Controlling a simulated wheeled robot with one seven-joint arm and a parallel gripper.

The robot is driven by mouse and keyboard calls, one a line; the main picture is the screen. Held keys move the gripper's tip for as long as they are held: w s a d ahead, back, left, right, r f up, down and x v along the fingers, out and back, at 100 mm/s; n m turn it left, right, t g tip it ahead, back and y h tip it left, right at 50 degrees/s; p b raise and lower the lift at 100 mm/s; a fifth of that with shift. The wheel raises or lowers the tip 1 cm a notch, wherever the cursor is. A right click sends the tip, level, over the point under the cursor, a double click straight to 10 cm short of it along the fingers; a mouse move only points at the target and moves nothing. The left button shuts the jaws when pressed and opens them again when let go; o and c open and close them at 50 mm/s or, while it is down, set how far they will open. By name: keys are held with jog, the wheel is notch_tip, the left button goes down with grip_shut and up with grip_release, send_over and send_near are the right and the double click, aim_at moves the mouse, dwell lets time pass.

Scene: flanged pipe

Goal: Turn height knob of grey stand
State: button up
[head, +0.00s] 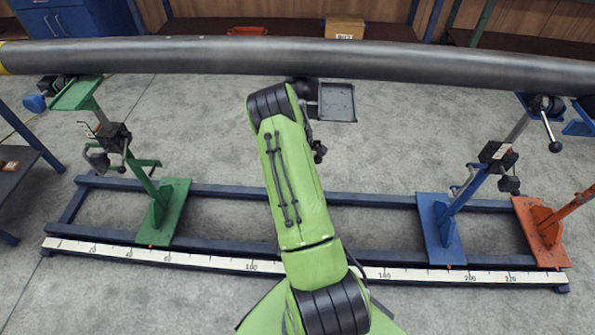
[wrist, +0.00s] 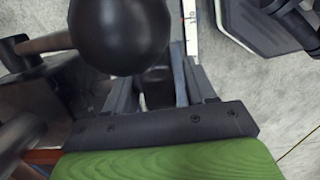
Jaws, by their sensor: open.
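In the wrist view a large round black ball knob (wrist: 120,35) is close to the camera, at the upper left, overlapping the view of my gripper (wrist: 157,85). My gripper's fingers are apart, and a dark part shows between them; I cannot tell whether they touch it. In the head view my green arm covers the middle and hides my gripper. A grey square plate (head: 338,102) just right of the arm, under the pipe, may be the grey stand's top. A small dark knob-like part (head: 319,152) shows below it. The rest of that stand is hidden.
A long grey pipe (head: 400,62) spans the view above. A green stand (head: 165,210) is at left; a blue stand (head: 440,228) and an orange stand (head: 540,232) are at right. They stand on a blue rail frame with a white scale (head: 210,262). Concrete floor lies between.

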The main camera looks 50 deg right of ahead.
jog(key=r+p, duration=0.1)
jog(key=r, duration=0.3)
jog(key=r+p, duration=0.1)
jog(key=r, duration=0.3)
jog(key=w+a+r+p, duration=0.1)
jog(key=r, duration=0.3)
jog(key=shift+w+p, duration=0.1)
jog(key=shift+p, duration=0.2)
jog(key=w+a+r+g+h+p, duration=0.2)
jog(key=w+a+p, duration=0.1)
jog(key=p, duration=0.1)
jog(key=b+x, duration=0.1)
jog(key=x, duration=0.4)
jog(key=b+x, duration=0.2)
jog(key=x, duration=0.3)
jog(key=b+x, duration=0.1)
jog(key=x, duration=0.5)
jog(key=shift+d+r+b, duration=0.15)
jog(key=shift+d+b, duration=0.1)
jog(key=shift+b, duration=0.15)
